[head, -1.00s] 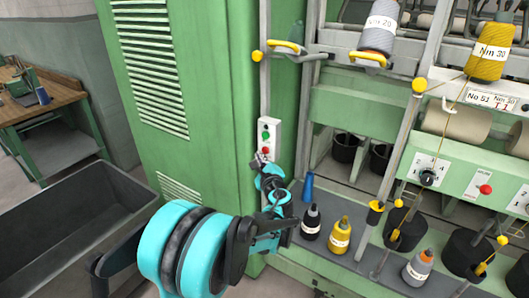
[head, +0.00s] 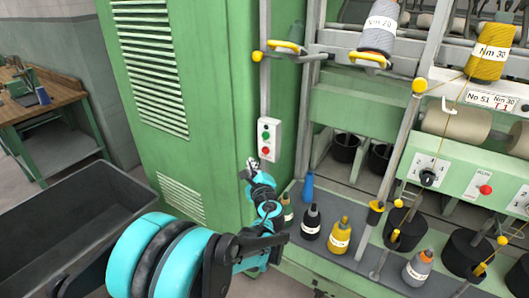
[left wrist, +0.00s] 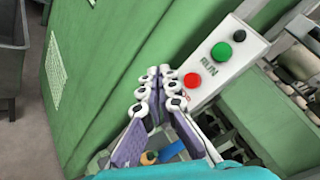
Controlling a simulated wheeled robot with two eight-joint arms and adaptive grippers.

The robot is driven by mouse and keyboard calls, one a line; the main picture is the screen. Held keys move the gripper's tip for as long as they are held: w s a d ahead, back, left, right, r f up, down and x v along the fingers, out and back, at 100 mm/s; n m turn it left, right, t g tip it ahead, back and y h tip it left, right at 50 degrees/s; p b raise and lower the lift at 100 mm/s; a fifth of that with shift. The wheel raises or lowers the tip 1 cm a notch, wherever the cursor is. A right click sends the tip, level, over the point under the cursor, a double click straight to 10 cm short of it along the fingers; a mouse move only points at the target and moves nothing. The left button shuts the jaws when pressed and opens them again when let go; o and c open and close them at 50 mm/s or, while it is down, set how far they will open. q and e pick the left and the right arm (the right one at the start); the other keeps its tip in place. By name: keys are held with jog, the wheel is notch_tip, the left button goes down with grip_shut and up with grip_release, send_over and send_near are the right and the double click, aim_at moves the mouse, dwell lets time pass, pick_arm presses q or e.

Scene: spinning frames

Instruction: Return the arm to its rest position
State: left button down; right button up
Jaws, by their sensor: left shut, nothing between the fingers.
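My left arm comes in from the lower left in the head view. Its gripper (head: 253,164) is small there, just below and left of the white control box (head: 269,139) on the green cabinet. In the left wrist view the gripper (left wrist: 160,76) is shut and empty, its fingertips together beside the red button (left wrist: 193,81). The tips look apart from the button, though the gap is hard to judge. The box also carries a green button (left wrist: 221,52), a black knob (left wrist: 239,35) and the word RUN. My right gripper is out of view.
The green cabinet (head: 180,90) stands close behind my arm. A dark bin (head: 75,225) stands at left.

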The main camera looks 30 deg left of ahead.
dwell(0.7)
pick_arm(q)
jog(key=s+d+f+n+g+h, duration=0.2)
jog(key=s+d+n, duration=0.4)
jog(key=s, duration=0.3)
jog(key=s+d+f+n+g+h, duration=0.2)
jog(key=s+d+f+n+h, duration=0.2)
jog(key=s+d, duration=0.4)
jog(key=s+d+f+n+g+h, duration=0.2)
jog(key=s+d+n+h, duration=0.3)
jog(key=s+n, duration=0.3)
jog(key=shift+s+d+f, duration=0.75)
jog(key=shift+s+d, duration=0.05)
jog(key=shift+d, duration=0.1)
